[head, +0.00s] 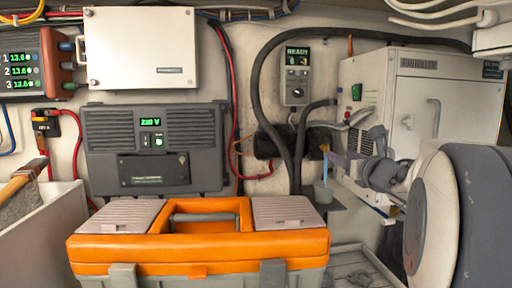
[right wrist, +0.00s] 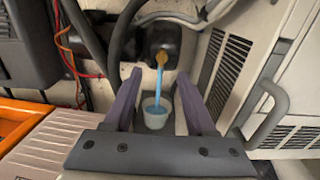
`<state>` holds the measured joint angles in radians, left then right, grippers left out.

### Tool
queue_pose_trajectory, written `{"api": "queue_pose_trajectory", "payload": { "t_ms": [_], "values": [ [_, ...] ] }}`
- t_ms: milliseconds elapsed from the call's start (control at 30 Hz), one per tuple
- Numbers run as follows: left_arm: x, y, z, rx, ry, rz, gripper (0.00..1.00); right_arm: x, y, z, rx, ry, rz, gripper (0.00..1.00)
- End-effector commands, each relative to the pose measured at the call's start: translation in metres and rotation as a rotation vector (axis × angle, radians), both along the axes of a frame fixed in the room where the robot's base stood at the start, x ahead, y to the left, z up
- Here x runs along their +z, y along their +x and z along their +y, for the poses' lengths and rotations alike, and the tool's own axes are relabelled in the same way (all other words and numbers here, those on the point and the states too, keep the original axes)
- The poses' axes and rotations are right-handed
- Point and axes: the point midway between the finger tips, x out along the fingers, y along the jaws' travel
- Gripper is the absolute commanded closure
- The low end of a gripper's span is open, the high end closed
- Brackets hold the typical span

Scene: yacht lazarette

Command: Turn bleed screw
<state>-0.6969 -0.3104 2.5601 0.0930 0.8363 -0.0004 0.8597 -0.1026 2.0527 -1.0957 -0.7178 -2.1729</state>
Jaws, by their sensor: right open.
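The bleed screw (right wrist: 162,57) is a small yellow-brass fitting on a black cylindrical housing (right wrist: 160,36); it also shows in the head view (head: 324,148). A light blue tube (right wrist: 157,82) hangs from it into a small pale cup (right wrist: 155,113) holding blue liquid. My right gripper (right wrist: 158,78) is open, its two purple fingers apart on either side of the tube and cup, with the screw beyond the fingertips. In the head view the right gripper (head: 340,157) is just right of the screw; whether it touches cannot be told. My left gripper is not in view.
An orange-lidded toolbox (head: 190,262) stands in front. A white cabinet (head: 400,85) with a handle is at right, close to my right arm. A small READY panel (head: 295,75) is on the wall. Black hoses (head: 257,95) run around the housing.

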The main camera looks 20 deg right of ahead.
Motion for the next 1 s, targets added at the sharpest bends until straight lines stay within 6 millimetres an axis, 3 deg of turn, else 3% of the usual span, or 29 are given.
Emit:
{"api": "queue_pose_trajectory", "payload": {
  "t_ms": [200, 400, 800, 833, 967, 1000],
  "values": [
    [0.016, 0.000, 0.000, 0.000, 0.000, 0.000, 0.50, 0.002, 0.041, -0.013, -0.002, 0.005, 0.002, 0.44],
    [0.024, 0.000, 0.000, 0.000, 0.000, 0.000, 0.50, 0.002, 0.068, -0.018, -0.002, 0.004, 0.000, 0.44],
    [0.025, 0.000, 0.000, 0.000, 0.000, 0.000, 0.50, 0.000, 0.078, -0.019, -0.002, 0.003, -0.001, 0.44],
    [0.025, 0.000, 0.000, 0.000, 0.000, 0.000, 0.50, 0.000, 0.078, -0.019, -0.001, 0.003, -0.001, 0.48],
    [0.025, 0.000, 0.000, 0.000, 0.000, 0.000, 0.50, 0.000, 0.078, -0.018, -0.001, 0.003, -0.001, 0.97],
    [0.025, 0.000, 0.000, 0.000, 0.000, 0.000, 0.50, 0.000, 0.078, -0.018, -0.001, 0.003, -0.001, 1.00]
  ]
}}
